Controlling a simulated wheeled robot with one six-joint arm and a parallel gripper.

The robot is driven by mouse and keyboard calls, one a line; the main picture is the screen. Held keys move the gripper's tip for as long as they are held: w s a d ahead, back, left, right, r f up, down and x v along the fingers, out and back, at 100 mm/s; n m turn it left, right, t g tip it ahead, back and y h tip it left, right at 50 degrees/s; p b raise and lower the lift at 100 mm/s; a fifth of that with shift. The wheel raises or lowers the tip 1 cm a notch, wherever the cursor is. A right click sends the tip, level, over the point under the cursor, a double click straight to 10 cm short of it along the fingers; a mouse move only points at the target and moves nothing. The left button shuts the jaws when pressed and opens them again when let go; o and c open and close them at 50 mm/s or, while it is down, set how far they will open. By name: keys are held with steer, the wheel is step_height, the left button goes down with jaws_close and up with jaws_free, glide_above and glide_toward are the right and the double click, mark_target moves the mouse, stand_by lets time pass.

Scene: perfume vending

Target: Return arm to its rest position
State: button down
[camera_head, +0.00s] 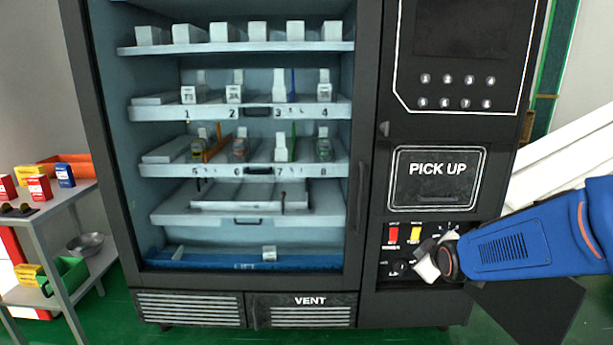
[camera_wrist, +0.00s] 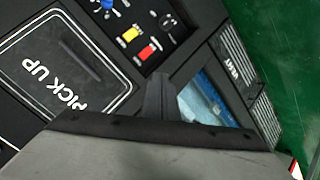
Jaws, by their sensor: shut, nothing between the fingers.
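My gripper (camera_head: 425,268) is at the lower right of the head view, at the end of my blue arm, in front of the control panel (camera_head: 398,254) under the PICK UP door (camera_head: 437,180). It is shut and empty and hides part of the panel. In the wrist view its dark tip (camera_wrist: 157,97) points at the machine, beside the panel. I cannot tell whether it touches the machine.
The vending machine (camera_head: 370,200) holds numbered shelves of boxes and bottles behind its window. A red button (camera_wrist: 148,51) and a yellow button (camera_wrist: 131,34) sit close to my gripper. A shelf cart (camera_head: 50,212) with boxes and a bowl stands left.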

steer(key=s+a+r+m+g, duration=0.1)
steer(key=s+m+g, duration=0.2)
steer(key=s, duration=1.3)
steer(key=s+a+r+m+g, duration=0.1)
steer(key=s+m, duration=0.4)
steer(key=s, duration=1.2)
steer(key=a+g, duration=0.1)
steer(key=g, duration=0.1)
steer(key=shift+s+a+g+y, duration=0.15)
steer(key=shift+a+g+y, duration=0.15)
